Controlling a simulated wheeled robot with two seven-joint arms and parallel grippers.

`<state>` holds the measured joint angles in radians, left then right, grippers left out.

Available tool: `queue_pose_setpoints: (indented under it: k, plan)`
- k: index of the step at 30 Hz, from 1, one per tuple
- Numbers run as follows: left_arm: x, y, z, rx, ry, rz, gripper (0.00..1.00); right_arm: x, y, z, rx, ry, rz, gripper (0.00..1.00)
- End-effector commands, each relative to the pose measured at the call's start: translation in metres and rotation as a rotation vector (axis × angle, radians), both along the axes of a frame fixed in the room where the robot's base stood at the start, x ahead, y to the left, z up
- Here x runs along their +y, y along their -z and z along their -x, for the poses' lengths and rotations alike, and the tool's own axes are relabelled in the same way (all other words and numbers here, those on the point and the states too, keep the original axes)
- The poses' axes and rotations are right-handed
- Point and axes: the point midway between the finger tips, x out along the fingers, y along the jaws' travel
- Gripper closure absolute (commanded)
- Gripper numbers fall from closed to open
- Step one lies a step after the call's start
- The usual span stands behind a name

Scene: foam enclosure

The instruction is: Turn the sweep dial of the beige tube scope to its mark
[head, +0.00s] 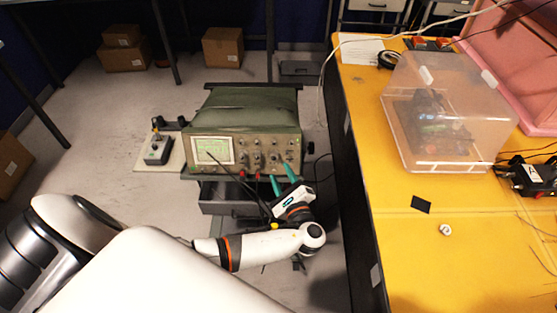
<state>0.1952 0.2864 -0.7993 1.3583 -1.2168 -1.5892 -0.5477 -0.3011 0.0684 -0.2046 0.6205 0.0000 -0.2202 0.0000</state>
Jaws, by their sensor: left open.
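The tube scope (243,119) has an olive-green top and a beige-grey front panel with a lit green screen (213,150) at its left. Several small knobs (273,158) fill the panel right of the screen. I cannot tell which is the sweep dial, and its mark is too small to read. My left gripper (283,178) has two teal fingers, spread apart, at the lower right of the front panel. It is open with nothing visible between the fingers. Whether a finger touches the panel is unclear. My right gripper is not in view.
An open grey drawer (221,197) juts out under the scope. A yellow table (390,230) with a clear plastic box (447,110) stands close on the right. A small joystick box (157,149) sits on a pale board at the left. Cardboard boxes (222,47) lie behind.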

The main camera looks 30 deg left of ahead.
Motion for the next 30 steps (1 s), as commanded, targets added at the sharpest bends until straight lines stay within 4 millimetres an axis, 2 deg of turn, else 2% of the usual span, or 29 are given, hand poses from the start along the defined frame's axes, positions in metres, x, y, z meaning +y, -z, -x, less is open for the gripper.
queue_pose_setpoints:
  k: [3, 9, 21, 23, 29, 30]
  plan:
    - [0.019, -0.002, -0.015, -0.001, -0.001, -0.002, 0.58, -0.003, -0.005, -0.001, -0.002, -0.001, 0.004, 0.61]
    - [0.039, -0.001, -0.031, 0.001, -0.001, -0.001, 0.58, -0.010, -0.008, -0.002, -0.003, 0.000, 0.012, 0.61]
    - [0.045, 0.001, -0.035, 0.002, 0.000, 0.002, 0.58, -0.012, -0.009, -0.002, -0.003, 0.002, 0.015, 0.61]
    - [0.045, 0.001, -0.035, 0.002, 0.000, 0.002, 0.67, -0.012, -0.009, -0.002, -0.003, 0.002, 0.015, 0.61]
    - [0.045, 0.001, -0.035, 0.002, 0.000, 0.002, 0.99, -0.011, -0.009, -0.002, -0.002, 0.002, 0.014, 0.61]
    - [0.045, 0.001, -0.035, 0.002, 0.000, 0.002, 1.00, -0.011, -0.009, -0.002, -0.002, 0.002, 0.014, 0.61]
